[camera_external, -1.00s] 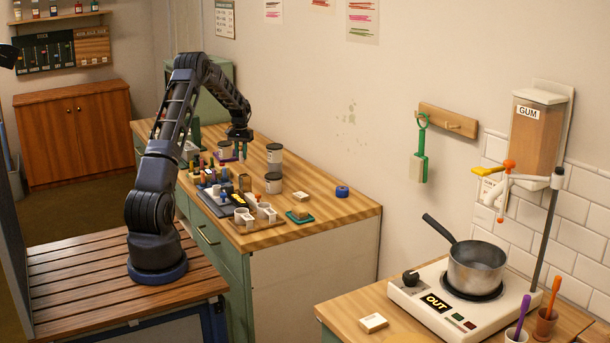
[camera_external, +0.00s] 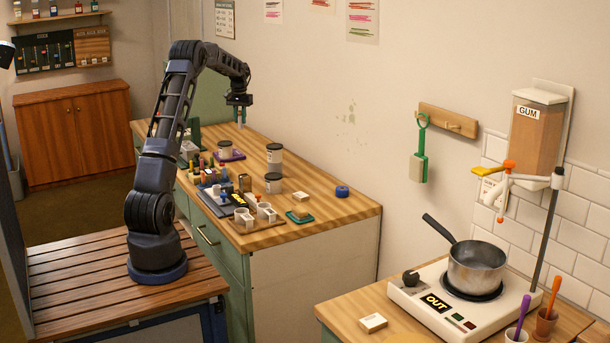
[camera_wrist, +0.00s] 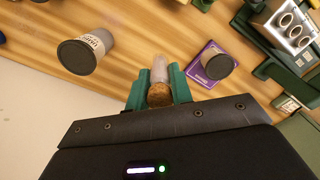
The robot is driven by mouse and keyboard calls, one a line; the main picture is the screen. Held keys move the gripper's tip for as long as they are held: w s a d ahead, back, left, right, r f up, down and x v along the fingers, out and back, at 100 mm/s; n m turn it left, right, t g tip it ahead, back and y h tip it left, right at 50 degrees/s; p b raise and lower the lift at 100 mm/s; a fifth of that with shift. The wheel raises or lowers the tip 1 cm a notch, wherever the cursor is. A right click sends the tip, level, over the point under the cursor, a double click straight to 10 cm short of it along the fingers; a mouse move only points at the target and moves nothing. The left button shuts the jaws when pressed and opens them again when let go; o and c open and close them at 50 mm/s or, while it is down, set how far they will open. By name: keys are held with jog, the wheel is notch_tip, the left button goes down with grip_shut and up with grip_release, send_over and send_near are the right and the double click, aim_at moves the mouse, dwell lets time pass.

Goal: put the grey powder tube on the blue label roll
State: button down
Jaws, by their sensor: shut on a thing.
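My gripper (camera_external: 240,104) is high above the back of the wooden workbench. In the wrist view its green fingers (camera_wrist: 159,86) are shut on a small clear tube with pale greyish contents (camera_wrist: 159,68) and a cork stopper. In the external view the tube (camera_external: 240,117) hangs roughly upright below the fingers, clear of the bench. The blue label roll (camera_external: 342,191) lies on the bench near its right end, with nothing on it. My gripper is well to the left of the roll and higher.
Lidded jars (camera_external: 274,156) stand on the bench between my gripper and the roll. One jar stands on a purple mat (camera_external: 238,155). A green sponge tray (camera_external: 299,216) and a cluster of bottles and cups are nearer the front. Bare wood surrounds the roll.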

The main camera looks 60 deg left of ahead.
jog(key=w+d+r+m, duration=0.1)
jog(key=w+d, duration=0.7)
jog(key=d, duration=0.2)
jog(key=w+d+r, duration=0.1)
jog(key=w+d, duration=0.6)
jog(key=d, duration=0.4)
send_over(342, 188)
jog(key=shift+m, duration=0.3)
notch_tip(342, 188, down, 19)
jog(key=shift+d+r, duration=0.15)
jog(key=c, duration=1.2)
grip_release()
jog(key=shift+c, duration=0.2)
